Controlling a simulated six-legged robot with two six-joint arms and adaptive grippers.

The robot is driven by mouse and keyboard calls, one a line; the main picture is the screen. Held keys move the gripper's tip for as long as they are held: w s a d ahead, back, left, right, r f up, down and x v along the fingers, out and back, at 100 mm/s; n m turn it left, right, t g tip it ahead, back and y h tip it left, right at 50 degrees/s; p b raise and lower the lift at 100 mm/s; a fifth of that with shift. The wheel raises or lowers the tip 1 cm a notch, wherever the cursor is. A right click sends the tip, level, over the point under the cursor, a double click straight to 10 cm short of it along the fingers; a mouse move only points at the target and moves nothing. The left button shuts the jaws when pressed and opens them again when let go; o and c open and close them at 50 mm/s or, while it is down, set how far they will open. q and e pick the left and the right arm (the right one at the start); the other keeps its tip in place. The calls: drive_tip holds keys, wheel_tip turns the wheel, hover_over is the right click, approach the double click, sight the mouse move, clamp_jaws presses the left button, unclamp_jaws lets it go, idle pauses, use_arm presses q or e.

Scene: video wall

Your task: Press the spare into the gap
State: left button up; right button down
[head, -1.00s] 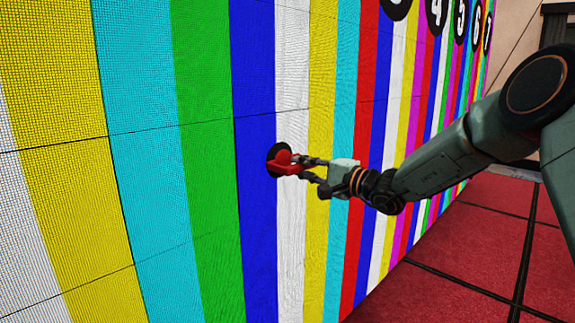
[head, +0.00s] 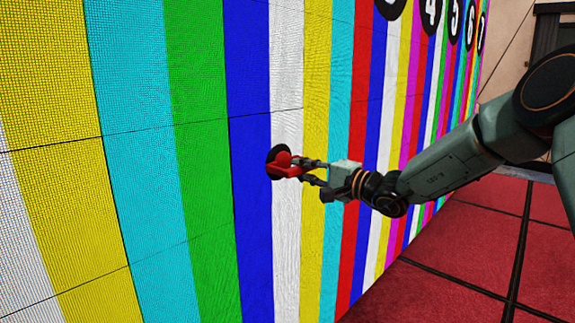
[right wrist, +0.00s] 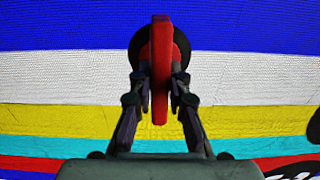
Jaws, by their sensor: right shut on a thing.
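My right gripper (head: 308,171) is shut on a red piece (head: 283,163) at the video wall (head: 200,150). The red piece lies over a round black spot (head: 271,151) on the border of the blue and white stripes. In the right wrist view the red piece (right wrist: 160,70) stands upright between the two fingers (right wrist: 160,88), and the black disc (right wrist: 181,50) shows behind it on both sides. I cannot tell whether the piece touches the wall or the disc. What the task calls the gap is not clearly made out. My left gripper is out of view.
The wall is covered in bright vertical colour stripes with thin dark panel seams. Numbered black discs (head: 432,14) run along its upper right. Red floor tiles (head: 450,265) with dark joints lie open at the lower right. A dark doorway (head: 553,35) is at the far right.

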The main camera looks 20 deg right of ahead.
drive_tip(key=shift+a+p+v, duration=0.2)
drive_tip(key=shift+p+v, duration=0.75)
drive_tip(key=shift+v, duration=1.75)
drive_tip(key=shift+s+r, duration=0.1)
drive_tip(key=shift+r, duration=0.05)
drive_tip(key=c, duration=1.9)
unclamp_jaws()
clamp_jaws()
